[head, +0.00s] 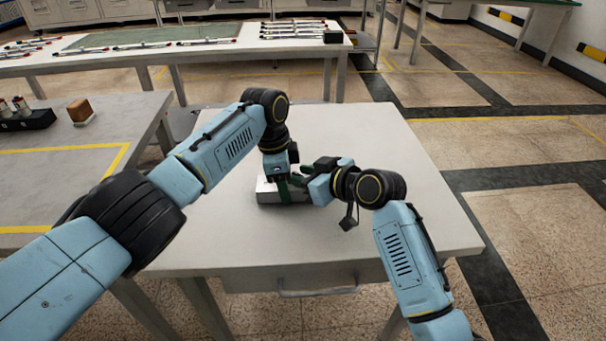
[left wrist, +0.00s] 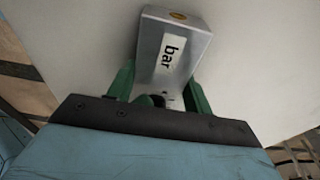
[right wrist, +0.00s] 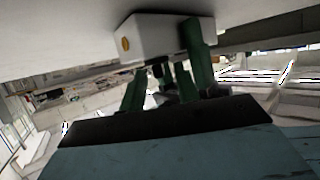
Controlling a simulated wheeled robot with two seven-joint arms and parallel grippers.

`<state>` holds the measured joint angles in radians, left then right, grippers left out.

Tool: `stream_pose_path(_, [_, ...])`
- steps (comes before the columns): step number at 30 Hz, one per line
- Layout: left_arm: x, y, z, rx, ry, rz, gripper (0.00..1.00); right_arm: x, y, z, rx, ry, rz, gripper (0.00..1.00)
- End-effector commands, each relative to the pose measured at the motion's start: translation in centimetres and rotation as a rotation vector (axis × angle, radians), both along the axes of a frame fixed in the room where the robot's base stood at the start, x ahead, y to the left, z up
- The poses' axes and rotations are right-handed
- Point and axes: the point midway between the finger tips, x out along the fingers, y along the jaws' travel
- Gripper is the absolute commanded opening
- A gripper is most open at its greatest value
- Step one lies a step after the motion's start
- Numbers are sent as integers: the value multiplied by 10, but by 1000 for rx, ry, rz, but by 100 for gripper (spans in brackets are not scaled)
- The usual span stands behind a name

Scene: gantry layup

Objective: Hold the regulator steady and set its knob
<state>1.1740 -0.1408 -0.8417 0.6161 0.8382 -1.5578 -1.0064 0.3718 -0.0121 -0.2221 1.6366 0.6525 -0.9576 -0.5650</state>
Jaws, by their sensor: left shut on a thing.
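The regulator is a grey metal box (head: 266,191) on the bare worktable, largely hidden behind my arms. In the left wrist view the box (left wrist: 168,48) has a white "bar" label and a yellow disc on its far end. My left gripper (left wrist: 157,88) is shut on it, with one green finger along each side. In the right wrist view the box (right wrist: 155,38) shows above my right gripper (right wrist: 157,84). The right fingers stand apart around or beside a small dark part, perhaps the knob (right wrist: 158,72). I cannot tell whether they touch it.
The white worktable (head: 375,150) is otherwise clear, with a drawer handle at its front. A grey table (head: 60,180) at left holds a brown block (head: 80,110) and a dark rack (head: 25,118). A long bench (head: 250,50) with several rods stands behind.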

Motion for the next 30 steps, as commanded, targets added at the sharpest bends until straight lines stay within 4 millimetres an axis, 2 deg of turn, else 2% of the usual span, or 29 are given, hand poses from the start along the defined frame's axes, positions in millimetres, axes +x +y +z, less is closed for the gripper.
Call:
stream_pose_path(7, [0,0,1,-1,-1,-1,14,0,0,0,-1,-1,0,32])
stream_pose_path(15, [0,0,1,-1,-1,-1,14,0,0,0,-1,-1,0,0])
stream_pose_path(23, [0,0,1,-1,-1,-1,14,0,1,-1,-1,2,-10,0])
stream_pose_path(30, [0,0,1,0,-2,-1,14,-1,3,-2,-5,4,-102,0])
